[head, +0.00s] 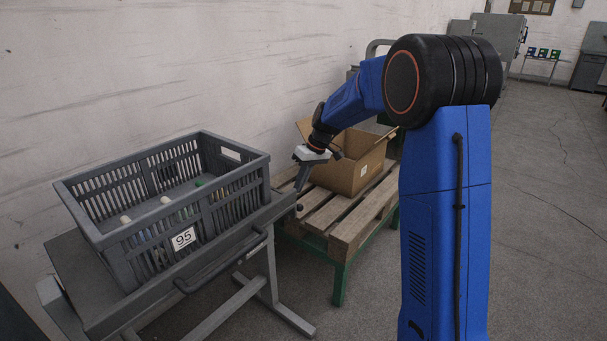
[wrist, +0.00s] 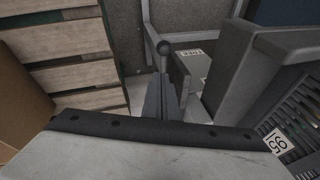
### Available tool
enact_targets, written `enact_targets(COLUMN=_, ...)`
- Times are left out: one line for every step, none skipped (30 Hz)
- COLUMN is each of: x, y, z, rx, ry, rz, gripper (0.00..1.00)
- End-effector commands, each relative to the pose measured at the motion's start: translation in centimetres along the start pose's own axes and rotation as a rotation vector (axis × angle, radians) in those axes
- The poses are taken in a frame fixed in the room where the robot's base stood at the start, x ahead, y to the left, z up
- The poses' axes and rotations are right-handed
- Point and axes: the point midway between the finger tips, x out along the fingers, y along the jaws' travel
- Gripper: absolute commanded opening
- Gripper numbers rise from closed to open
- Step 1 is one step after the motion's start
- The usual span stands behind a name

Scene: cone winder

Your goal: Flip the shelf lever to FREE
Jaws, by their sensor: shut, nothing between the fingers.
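The shelf lever shows in the wrist view as a thin grey bar with a round dark knob (wrist: 163,47), running up from the knob to the top edge. A white label (wrist: 190,53) to its right appears to read FREE, upside down. My gripper (wrist: 162,80) is shut and empty, its fingertips close to the knob. I cannot tell whether they touch it. In the head view my gripper (head: 301,182) points down at the right end of the grey shelf (head: 284,204), above a small dark knob (head: 299,208). The lever's pivot is hidden.
A grey slatted crate (head: 240,200) marked 95 stands on the tilted shelf; it shows at the right in the wrist view (wrist: 296,150). A wooden pallet (head: 345,235) with an open cardboard box (head: 355,175) lies behind my gripper. Floor at the right is clear.

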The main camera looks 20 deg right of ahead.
Motion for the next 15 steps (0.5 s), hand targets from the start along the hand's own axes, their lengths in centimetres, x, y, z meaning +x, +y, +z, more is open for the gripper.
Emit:
enact_targets(x=0.4, y=0.0, z=0.6, rx=0.001, ry=0.000, rz=0.001, gripper=0.00)
enact_targets(x=0.7, y=0.0, z=0.9, rx=0.002, ry=0.000, rz=0.001, gripper=0.00)
enact_targets(x=1.0, y=0.0, z=1.2, rx=0.002, ry=0.000, rz=0.001, gripper=0.00)
enact_targets(x=1.2, y=0.0, z=1.5, rx=0.002, ry=0.000, rz=0.001, gripper=0.00)
enact_targets(x=1.4, y=0.0, z=1.7, rx=0.002, ry=0.000, rz=0.001, gripper=0.00)
enact_targets(x=1.6, y=0.0, z=1.9, rx=0.001, ry=0.000, rz=0.001, gripper=0.00)
enact_targets(x=1.8, y=0.0, z=2.0, rx=0.001, ry=0.000, rz=0.001, gripper=0.00)
enact_targets(x=1.9, y=0.0, z=2.1, rx=0.000, ry=0.001, rz=0.001, gripper=0.00)
enact_targets(x=2.0, y=0.0, z=2.2, rx=0.000, ry=0.001, rz=0.001, gripper=0.00)
enact_targets(x=2.0, y=0.0, z=2.3, rx=0.000, ry=0.001, rz=0.001, gripper=0.00)
enact_targets(x=2.1, y=0.0, z=2.4, rx=0.000, ry=0.001, rz=0.001, gripper=0.00)
enact_targets(x=2.1, y=0.0, z=2.4, rx=0.000, ry=0.001, rz=0.001, gripper=0.00)
enact_targets(x=2.1, y=0.0, z=2.4, rx=0.000, ry=0.001, rz=0.001, gripper=0.00)
enact_targets(x=2.2, y=0.0, z=2.4, rx=0.000, ry=0.001, rz=0.001, gripper=0.00)
enact_targets(x=2.2, y=0.0, z=2.4, rx=0.000, ry=0.001, rz=0.001, gripper=0.00)
